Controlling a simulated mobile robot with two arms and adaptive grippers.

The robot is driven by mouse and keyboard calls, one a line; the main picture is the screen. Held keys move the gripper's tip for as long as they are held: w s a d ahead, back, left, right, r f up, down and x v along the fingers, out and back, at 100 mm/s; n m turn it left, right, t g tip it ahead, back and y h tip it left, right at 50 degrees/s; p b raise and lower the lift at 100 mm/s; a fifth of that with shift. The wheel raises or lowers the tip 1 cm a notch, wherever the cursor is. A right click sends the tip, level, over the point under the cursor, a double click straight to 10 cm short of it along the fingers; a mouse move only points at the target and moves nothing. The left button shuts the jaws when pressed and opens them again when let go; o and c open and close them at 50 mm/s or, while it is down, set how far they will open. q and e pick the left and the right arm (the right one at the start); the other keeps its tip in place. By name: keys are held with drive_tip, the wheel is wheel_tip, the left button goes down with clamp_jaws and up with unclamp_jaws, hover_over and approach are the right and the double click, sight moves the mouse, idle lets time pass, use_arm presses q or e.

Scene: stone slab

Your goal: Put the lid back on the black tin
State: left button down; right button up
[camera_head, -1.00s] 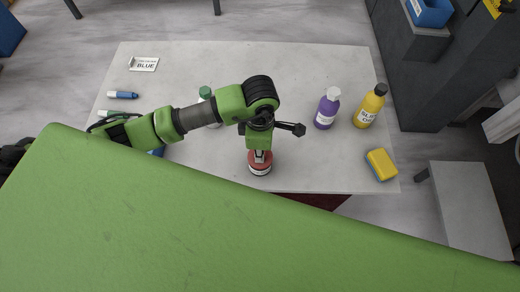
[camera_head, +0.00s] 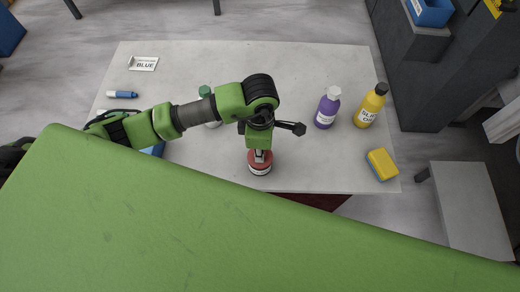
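A small round tin (camera_head: 260,170) with a pale label band and dark body stands near the front edge of the stone slab. A red lid-like top (camera_head: 261,163) covers it; from above I cannot tell whether it is seated. My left gripper (camera_head: 260,156) points down right over the red top, with its fingertips at or touching its middle. The fingers are too small and partly hidden to show whether they are closed on it. My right gripper is not in view.
The slab (camera_head: 310,70) holds a purple bottle (camera_head: 327,110), a yellow bottle (camera_head: 370,108), a yellow-blue sponge (camera_head: 382,164), a blue marker (camera_head: 122,95) and a BLUE sign (camera_head: 143,64). A green-capped bottle (camera_head: 205,91) stands behind my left arm. My green body hides the front.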

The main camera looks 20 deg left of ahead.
use_arm(q)
drive_tip(key=shift+f+b, duration=0.15)
drive_tip(key=shift+b, duration=0.15)
idle(0.9)
idle(0.6)
drive_tip(key=c, duration=1.9)
unclamp_jaws()
drive_tip(key=o, duration=0.5)
